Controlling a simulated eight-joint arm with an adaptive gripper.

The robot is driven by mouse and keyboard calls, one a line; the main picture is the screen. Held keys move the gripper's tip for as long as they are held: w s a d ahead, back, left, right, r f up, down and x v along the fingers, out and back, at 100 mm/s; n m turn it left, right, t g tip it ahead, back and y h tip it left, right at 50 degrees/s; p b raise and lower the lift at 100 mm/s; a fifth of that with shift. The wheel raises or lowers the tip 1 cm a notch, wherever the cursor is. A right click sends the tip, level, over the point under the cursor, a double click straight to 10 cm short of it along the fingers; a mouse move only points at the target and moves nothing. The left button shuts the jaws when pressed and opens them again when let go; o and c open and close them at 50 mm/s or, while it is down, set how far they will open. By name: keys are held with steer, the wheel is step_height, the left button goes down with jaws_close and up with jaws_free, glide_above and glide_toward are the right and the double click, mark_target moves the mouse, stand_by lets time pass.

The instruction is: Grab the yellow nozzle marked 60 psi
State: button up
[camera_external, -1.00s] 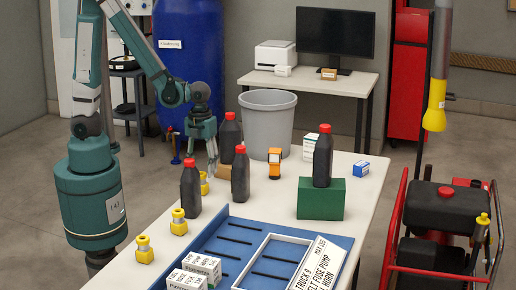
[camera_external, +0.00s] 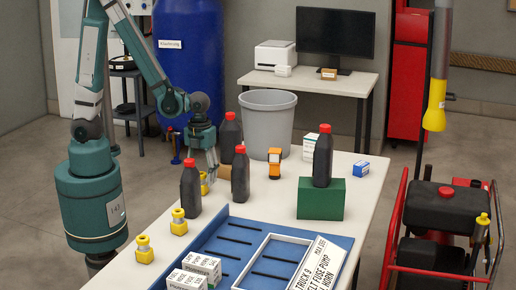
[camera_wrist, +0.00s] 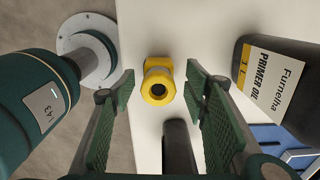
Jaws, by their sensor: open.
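Three small yellow nozzles stand on the white table: a front one (camera_external: 144,250), a middle one (camera_external: 179,222) and a far one (camera_external: 204,184) partly hidden behind a black bottle. No psi marking is readable on any of them. My gripper (camera_external: 211,178) is low by the far nozzle. In the wrist view my open gripper (camera_wrist: 160,76) has one yellow nozzle (camera_wrist: 158,82) between its finger pads, with a visible gap on each side. This nozzle has a dark round opening facing the camera.
Black red-capped bottles (camera_external: 190,190) stand close around my gripper. A primer oil bottle (camera_wrist: 275,85) is right in the wrist view, and a dark object (camera_wrist: 178,150) lies below the nozzle. A blue tray (camera_external: 215,243) and green block (camera_external: 320,200) are further right.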

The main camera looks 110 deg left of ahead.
steer(key=shift+s+d+f+b, duration=0.1)
steer(key=shift+f+b, duration=0.5)
steer(key=shift+f, duration=1.25)
steer(key=c, duration=1.1)
